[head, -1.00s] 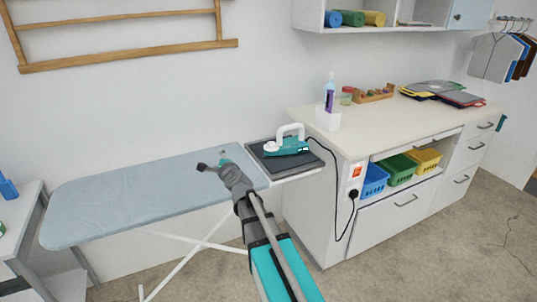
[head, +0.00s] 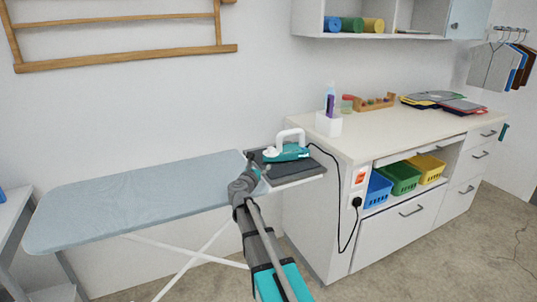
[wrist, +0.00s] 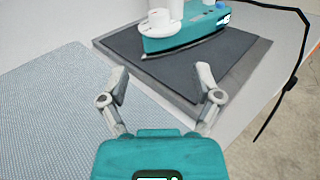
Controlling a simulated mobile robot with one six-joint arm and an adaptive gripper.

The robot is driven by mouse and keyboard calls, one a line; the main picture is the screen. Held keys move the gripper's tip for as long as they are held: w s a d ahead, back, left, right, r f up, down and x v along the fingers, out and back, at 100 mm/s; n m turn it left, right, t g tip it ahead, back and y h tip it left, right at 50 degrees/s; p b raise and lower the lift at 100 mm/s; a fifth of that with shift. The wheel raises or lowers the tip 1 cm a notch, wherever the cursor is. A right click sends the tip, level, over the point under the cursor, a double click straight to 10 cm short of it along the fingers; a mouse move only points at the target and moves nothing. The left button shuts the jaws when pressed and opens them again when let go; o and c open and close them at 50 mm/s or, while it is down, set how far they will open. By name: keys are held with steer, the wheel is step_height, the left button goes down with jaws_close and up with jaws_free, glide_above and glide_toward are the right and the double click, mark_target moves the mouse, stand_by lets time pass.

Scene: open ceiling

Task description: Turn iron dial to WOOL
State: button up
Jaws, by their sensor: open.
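A teal iron (head: 287,152) with a white handle stands on a dark rest pad (head: 300,178) at the right end of the ironing board (head: 130,200). In the wrist view the iron (wrist: 185,35) is at the top, with a white round dial (wrist: 160,20) at its left end. Its markings cannot be read. My gripper (wrist: 160,88) is open and empty, over the near edge of the pad, short of the iron. In the head view my gripper (head: 258,165) is just left of the iron and low, its fingers partly hidden by my wrist.
A black cord (head: 336,180) runs from the iron to a socket on the white cabinet's side (head: 315,220). A bottle in a white holder (head: 328,124) stands on the counter. Colored baskets (head: 404,178) sit in the cabinet. The board's left part is clear.

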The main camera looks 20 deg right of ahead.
mark_target(270, 152)
steer(key=shift+w+d, duration=0.1)
steer(key=shift+w, duration=0.05)
steer(key=x, duration=1.3)
steer(key=shift+w+d, duration=0.2)
